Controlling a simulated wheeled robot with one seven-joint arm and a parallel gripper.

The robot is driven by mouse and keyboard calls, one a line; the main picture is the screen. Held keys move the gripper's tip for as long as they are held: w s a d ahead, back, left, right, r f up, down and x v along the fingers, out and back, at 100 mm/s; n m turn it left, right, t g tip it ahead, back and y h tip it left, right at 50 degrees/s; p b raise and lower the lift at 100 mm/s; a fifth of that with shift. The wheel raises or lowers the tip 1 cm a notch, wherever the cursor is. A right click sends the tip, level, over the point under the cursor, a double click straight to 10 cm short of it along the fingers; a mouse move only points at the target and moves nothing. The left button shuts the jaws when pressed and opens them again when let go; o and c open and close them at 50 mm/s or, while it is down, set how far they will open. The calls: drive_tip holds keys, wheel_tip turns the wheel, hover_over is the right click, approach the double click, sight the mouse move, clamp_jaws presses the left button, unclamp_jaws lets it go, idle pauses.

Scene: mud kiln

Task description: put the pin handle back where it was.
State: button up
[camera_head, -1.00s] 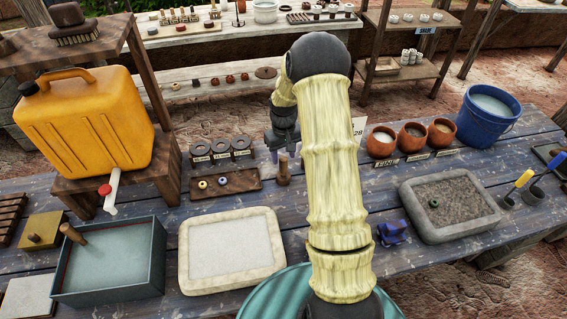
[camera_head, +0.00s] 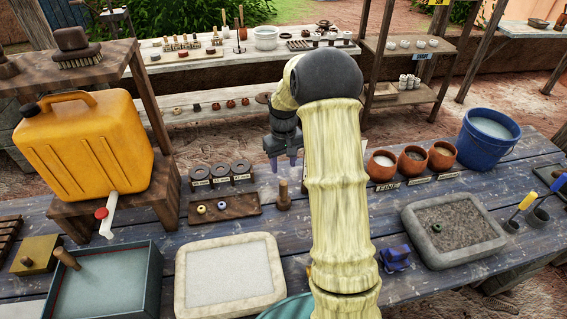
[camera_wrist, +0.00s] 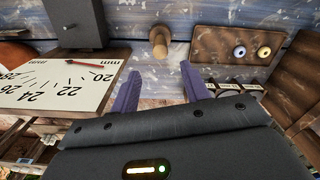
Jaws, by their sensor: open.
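A short wooden peg-like handle (camera_head: 283,195) stands upright on the blue plank table, just right of a dark wooden tray with small rings. I take it to be the pin handle.
The small tray (camera_head: 240,208) and several dark rings (camera_head: 221,174) are left of the handle. A dial plate (camera_wrist: 60,85) and a grey block (camera_wrist: 75,22) are near the gripper. Terracotta pots (camera_head: 412,162) stand right of my arm, a yellow jerrycan (camera_head: 85,145) far left.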

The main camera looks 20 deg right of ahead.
drive_tip(key=s+a+r+t, duration=0.1)
drive_tip(key=s+a+r, duration=0.1)
drive_tip(key=s, duration=0.5)
drive_tip(key=s+a+r, duration=0.2)
drive_tip(key=s+a, duration=0.3)
drive_tip(key=s, duration=0.2)
drive_tip(key=s+a+r+t, duration=0.1)
drive_tip(key=s+a, duration=0.3)
drive_tip(key=s, duration=0.4)
drive_tip(key=shift+a+r+m+t, duration=0.3)
drive_tip(key=shift+r+m, duration=0.1)
drive_tip(key=shift+r, duration=0.2)
